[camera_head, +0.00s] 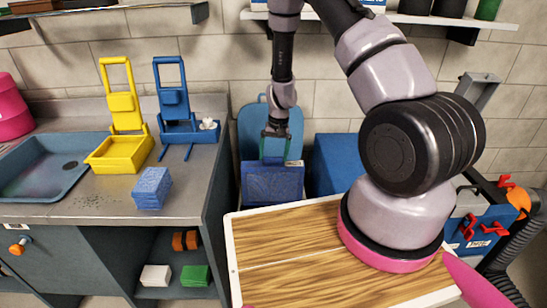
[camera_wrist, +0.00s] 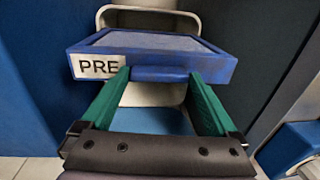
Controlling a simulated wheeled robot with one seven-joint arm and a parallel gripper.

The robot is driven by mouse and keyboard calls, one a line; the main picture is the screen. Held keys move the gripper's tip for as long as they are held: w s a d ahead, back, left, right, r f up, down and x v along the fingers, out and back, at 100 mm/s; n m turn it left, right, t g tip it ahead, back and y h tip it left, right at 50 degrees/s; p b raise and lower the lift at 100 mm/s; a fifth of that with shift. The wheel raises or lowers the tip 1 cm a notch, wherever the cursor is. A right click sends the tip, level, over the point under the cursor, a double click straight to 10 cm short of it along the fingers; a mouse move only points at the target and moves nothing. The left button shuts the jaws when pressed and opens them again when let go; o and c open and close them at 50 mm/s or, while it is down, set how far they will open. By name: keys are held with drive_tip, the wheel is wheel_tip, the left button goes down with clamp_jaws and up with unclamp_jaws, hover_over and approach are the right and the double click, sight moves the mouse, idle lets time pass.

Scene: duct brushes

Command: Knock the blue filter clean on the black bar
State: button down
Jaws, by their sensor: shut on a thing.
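The blue filter (camera_head: 272,187) is a flat framed panel with a grey-blue face and a white label. In the wrist view the filter (camera_wrist: 200,62) shows its label, reading PRE. My gripper (camera_head: 274,155) is shut on the filter's upper edge in the head view, and the filter hangs below it, beyond the wooden-topped surface. In the wrist view the green fingers of my gripper (camera_wrist: 158,78) meet the filter at a blue tab on its near edge. I cannot make out the black bar for certain in either view.
A wooden top (camera_head: 290,250) with a white rim lies in front. A grey counter (camera_head: 100,205) at left bears a yellow holder (camera_head: 125,150), a blue holder (camera_head: 187,130) and a blue block (camera_head: 152,188). A blue box (camera_head: 335,165) stands right of the filter.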

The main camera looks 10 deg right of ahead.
drive_tip(key=shift+f, duration=0.1)
drive_tip(key=shift+f, duration=1.2)
drive_tip(key=shift+r, duration=1.3)
drive_tip(key=shift+f, duration=0.1)
drive_tip(key=shift+f, duration=1.15)
drive_tip(key=shift+r, duration=0.1)
drive_tip(key=shift+r, duration=1.15)
